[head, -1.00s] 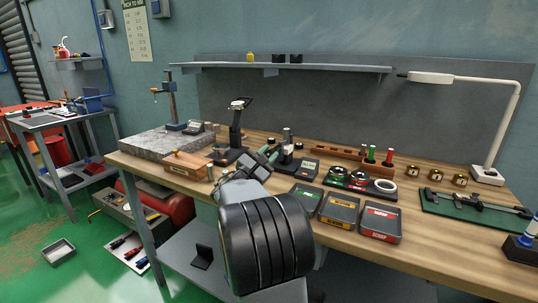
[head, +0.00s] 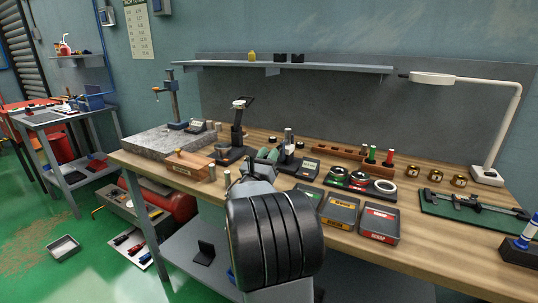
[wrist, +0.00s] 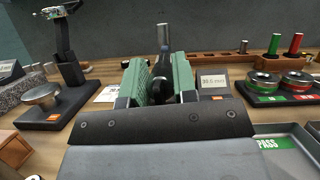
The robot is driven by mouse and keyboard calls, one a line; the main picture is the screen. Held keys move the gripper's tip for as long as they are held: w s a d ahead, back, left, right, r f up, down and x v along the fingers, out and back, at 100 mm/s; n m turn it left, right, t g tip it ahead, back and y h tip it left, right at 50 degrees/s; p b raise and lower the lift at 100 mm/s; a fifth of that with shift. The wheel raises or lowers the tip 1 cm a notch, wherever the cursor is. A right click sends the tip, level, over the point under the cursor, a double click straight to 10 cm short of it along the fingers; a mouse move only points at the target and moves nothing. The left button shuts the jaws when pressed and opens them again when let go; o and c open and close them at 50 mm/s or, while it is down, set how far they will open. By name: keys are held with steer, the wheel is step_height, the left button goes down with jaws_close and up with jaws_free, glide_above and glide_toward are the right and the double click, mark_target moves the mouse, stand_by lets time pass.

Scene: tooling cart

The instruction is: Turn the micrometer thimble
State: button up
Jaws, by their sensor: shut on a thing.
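My gripper (head: 268,155) is at the small dark fixture with an upright silver post (head: 288,137), near the middle of the bench. In the wrist view its two green-padded fingers (wrist: 160,68) stand on either side of a dark rounded part, which I take for the micrometer's thimble (wrist: 161,88), and are shut on it. The silver post (wrist: 163,36) rises just behind the fingers. A display reading about 30.0 mm (wrist: 214,80) sits to the right of the fingers. Most of the micrometer's frame is hidden by the fingers and the gripper body.
A black stand (wrist: 68,60) with a round metal disc (wrist: 41,94) is close on the left. Ring gauges (head: 360,180) and open trays, one marked PASS (wrist: 285,148), lie to the right. A granite plate (head: 165,142) and a wooden box (head: 187,164) are at left.

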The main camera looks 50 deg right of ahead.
stand_by(0.4)
steer(key=o, duration=0.5)
steer(key=v, duration=1.4)
steer(key=shift+w, duration=0.1)
stand_by(0.8)
